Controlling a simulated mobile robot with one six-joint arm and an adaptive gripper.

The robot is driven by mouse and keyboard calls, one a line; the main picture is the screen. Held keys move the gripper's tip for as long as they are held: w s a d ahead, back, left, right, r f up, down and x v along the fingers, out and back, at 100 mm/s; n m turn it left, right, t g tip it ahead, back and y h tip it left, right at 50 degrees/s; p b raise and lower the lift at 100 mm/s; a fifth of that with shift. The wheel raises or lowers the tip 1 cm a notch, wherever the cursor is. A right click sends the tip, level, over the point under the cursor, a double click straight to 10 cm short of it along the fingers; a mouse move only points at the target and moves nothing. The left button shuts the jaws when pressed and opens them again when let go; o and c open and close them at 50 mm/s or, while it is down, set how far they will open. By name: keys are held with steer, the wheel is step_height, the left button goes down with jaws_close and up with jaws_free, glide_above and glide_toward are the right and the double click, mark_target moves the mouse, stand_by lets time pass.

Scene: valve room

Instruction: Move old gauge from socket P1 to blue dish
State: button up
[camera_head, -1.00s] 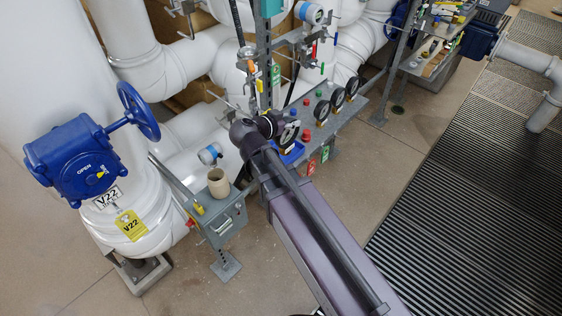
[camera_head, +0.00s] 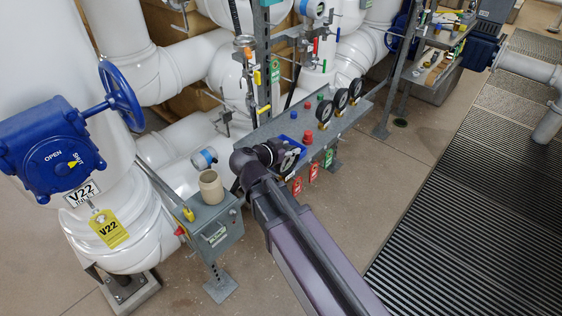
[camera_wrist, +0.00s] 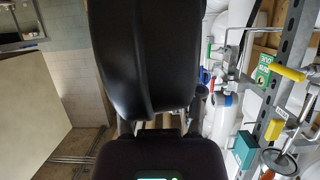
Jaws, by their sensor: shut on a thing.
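My gripper (camera_head: 280,155) is at the front edge of the grey panel shelf, seen mostly from behind. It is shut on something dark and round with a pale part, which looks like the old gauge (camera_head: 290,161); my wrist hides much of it. The blue dish (camera_head: 288,141) lies on the shelf just behind the gripper in the picture, partly covered by it. I cannot tell whether gripper and dish touch. In the wrist view, black parts fill the middle and hide the fingertips. Socket P1 cannot be made out.
Left are a grey box with a beige cup (camera_head: 210,183) and the blue V22 valve actuator (camera_head: 50,148). Upright struts and pipes stand behind. Floor at right is open.

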stand_by(0.4)
steer(key=w+a+f+b, duration=0.1)
steer(key=w+a, duration=0.1)
steer(key=w, duration=1.2)
steer(key=shift+w+f, duration=0.25)
steer(key=shift+w, duration=0.1)
steer(key=f+b, duration=0.2)
steer(key=w+f+b, duration=0.1)
steer(key=b, duration=0.1)
steer(key=shift+w+a+f, duration=0.1)
steer(key=shift+w+f, duration=0.05)
steer(key=shift+f, duration=0.3)
steer(key=o, duration=1)
steer(key=shift+c, duration=0.2)
steer(key=shift+r, duration=0.2)
